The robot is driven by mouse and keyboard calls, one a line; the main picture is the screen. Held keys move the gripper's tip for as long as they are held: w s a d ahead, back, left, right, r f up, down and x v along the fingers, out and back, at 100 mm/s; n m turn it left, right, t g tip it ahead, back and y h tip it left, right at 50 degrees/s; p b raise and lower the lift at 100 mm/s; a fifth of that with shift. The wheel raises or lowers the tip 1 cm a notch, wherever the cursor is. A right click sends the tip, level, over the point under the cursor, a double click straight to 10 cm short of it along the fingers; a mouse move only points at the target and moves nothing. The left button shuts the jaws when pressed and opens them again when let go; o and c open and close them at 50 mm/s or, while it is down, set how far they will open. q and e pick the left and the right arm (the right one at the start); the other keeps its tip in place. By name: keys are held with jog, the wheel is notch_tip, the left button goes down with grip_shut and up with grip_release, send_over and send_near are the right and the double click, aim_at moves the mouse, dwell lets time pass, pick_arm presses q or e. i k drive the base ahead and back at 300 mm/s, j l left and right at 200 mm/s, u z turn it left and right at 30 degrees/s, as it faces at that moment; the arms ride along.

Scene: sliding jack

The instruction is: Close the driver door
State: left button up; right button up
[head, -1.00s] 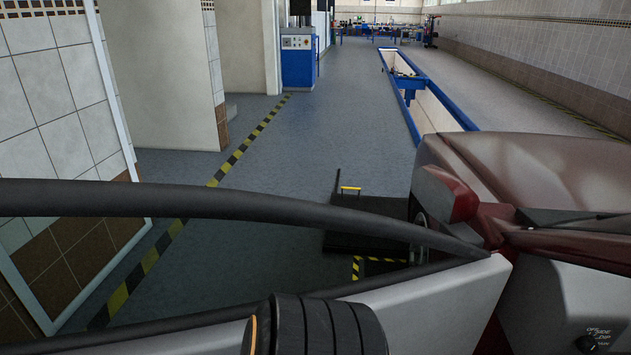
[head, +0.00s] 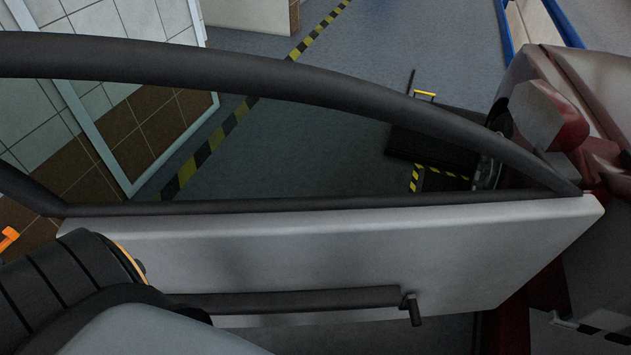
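The driver door (head: 300,255) stands open, swung out from the car body, and its pale inner panel fills the middle of the head view. Its black window frame (head: 330,88) arches above the panel. The door meets the car on the right, near the red and grey side mirror (head: 548,115). A dark armrest bar (head: 290,300) and a small black crank (head: 412,310) are on the inner panel. A black ribbed part of my arm is at the lower left, in front of the door. No gripper fingers are in view, so contact with the door cannot be seen.
A tiled wall (head: 150,130) stands beyond the door at the left. A yellow-black floor stripe (head: 235,120) runs past it. A dark low platform (head: 430,150) with a yellow handle lies on the floor beyond the window. A blue-edged pit (head: 505,35) is at the top right.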

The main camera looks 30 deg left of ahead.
aim_at(310, 260)
jog(key=u, duration=1.1)
